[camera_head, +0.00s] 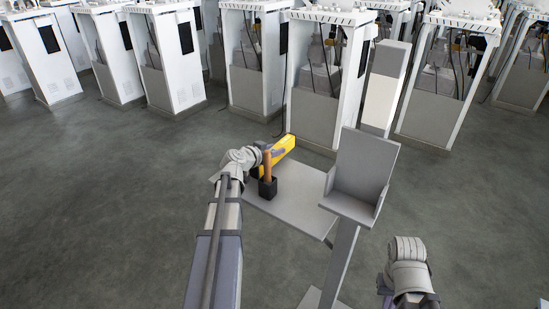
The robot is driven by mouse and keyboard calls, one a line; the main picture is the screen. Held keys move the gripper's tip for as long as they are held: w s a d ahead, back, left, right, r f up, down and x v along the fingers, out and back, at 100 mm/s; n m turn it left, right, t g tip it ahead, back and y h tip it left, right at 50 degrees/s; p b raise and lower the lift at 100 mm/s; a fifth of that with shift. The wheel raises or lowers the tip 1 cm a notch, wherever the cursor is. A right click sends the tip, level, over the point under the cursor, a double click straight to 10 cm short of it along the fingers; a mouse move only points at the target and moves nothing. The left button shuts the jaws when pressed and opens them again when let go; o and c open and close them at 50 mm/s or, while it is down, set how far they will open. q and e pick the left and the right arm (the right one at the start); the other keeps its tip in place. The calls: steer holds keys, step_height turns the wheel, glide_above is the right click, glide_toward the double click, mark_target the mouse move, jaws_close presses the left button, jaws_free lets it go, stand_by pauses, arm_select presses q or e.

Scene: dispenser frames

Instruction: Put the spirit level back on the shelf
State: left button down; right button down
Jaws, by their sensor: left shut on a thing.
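The yellow spirit level (281,148) is held in my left gripper (262,154), which is shut on it. It points up and to the right, over the far left part of the grey shelf (295,208). Whether it touches the shelf cannot be told. Part of the level is hidden by the gripper. My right gripper (384,287) is at the lower right, away from the shelf; its fingers are too small and dark to tell open or shut.
A black cup (268,188) with a brown upright handle (267,163) stands on the shelf, close to my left gripper. A grey tilted holder on a post (361,165) stands at the shelf's right. White dispenser frames (325,75) line the back. The floor at left is clear.

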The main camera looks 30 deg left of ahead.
arm_select(q)
steer(key=shift+f, duration=0.55)
steer(key=shift+r, duration=0.15)
arm_select(e)
steer(key=shift+f, duration=0.45)
arm_select(q)
steer(key=shift+c, duration=2.2)
jaws_free()
arm_select(e)
steer(key=shift+f, duration=0.15)
